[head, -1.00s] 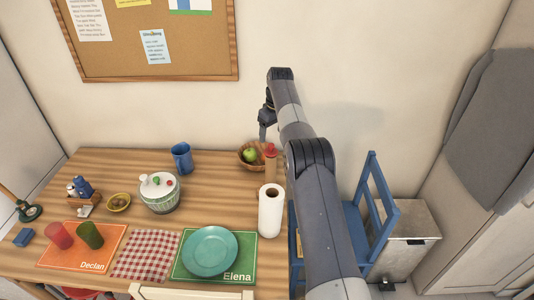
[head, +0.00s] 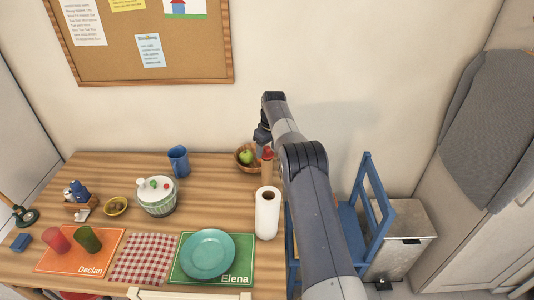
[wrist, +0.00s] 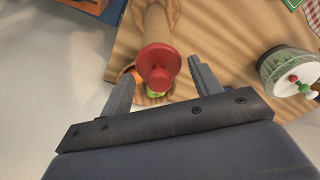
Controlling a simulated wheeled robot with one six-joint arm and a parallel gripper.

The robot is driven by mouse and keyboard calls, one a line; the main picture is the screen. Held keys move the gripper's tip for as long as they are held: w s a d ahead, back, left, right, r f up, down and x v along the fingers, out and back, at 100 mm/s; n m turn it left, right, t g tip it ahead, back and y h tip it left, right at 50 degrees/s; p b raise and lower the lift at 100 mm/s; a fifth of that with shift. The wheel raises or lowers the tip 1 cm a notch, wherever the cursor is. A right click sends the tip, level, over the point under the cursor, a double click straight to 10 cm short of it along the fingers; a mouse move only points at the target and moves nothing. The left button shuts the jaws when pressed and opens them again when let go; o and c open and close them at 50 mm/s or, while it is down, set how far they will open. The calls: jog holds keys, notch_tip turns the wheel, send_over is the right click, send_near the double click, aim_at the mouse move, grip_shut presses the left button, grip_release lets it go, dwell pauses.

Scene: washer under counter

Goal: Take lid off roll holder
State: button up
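A tan upright cylinder (head: 267,168) with a red top (head: 267,152) stands near the table's right edge, behind a white paper roll (head: 267,213). I take it as the roll holder with its lid. The wrist view shows the red lid (wrist: 158,60) as a round disc with a knob, on the tan cylinder (wrist: 153,22). My gripper (wrist: 162,86) is open, its fingers spread left and right of the lid's near side with visible gaps and nothing held. In the head view my gripper (head: 262,136) is just above and behind the lid, partly hidden by my arm.
A bowl with a green apple (head: 246,157) is close to the cylinder on the left. A blue chair (head: 373,210) is right of the table.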

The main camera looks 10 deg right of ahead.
jog(key=c, duration=0.8)
jog(key=shift+o, duration=0.2)
